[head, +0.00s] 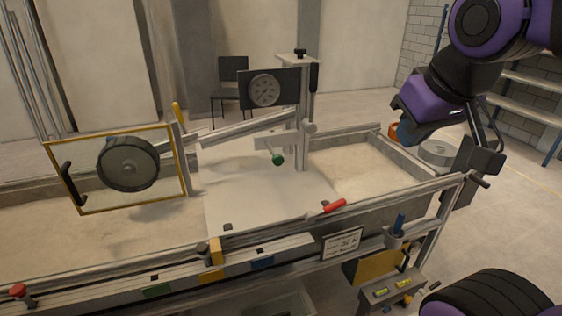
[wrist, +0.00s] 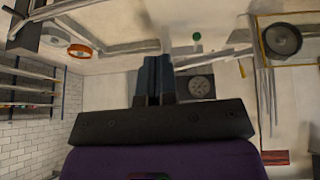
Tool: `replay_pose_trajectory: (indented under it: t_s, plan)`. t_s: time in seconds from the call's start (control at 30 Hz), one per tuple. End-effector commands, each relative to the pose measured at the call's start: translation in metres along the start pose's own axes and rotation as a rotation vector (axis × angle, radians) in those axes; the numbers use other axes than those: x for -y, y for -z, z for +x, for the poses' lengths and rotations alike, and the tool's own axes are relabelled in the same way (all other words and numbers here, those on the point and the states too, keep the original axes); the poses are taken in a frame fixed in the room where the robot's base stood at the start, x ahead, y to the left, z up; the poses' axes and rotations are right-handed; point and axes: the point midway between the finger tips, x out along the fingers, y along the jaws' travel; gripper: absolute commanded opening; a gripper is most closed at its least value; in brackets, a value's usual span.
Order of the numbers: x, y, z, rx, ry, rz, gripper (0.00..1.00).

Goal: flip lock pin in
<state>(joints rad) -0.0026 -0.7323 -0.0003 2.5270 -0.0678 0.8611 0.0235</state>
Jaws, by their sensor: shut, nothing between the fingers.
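A small red-handled lever (head: 333,206) lies along the top of the sandbed's front rail in the head view. It may be the lock pin, but I cannot tell for sure, nor whether it is in. The sandbed (head: 250,250) holds pale sand. My gripper (wrist: 153,62) is shut and empty in the wrist view, its dark fingers close together. The fingers appear clear of the frame and lever. That view is upside down and shows the round dial (wrist: 200,84) beyond the palm. In the head view my arm is at the right, and the fingertips are hard to make out.
A post carries the dial (head: 265,90), with a green knob (head: 278,160) below it. A yellow-framed panel with a dark disc (head: 128,163) stands at left. A sign (head: 342,244) and a yellow-vialled level (head: 394,291) are at the front. A chair (head: 232,88) stands behind.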

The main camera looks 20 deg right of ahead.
Motion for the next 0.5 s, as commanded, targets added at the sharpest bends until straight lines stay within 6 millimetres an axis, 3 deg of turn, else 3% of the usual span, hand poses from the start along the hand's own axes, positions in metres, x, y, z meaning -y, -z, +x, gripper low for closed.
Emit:
replay_pose_trajectory:
  t_s: [0.3, 0.5]
  plan:
    - [-0.036, 0.068, 0.034, -0.126, -0.200, -0.172, 0.00]
    - [-0.045, 0.114, 0.059, -0.217, -0.270, -0.334, 0.00]
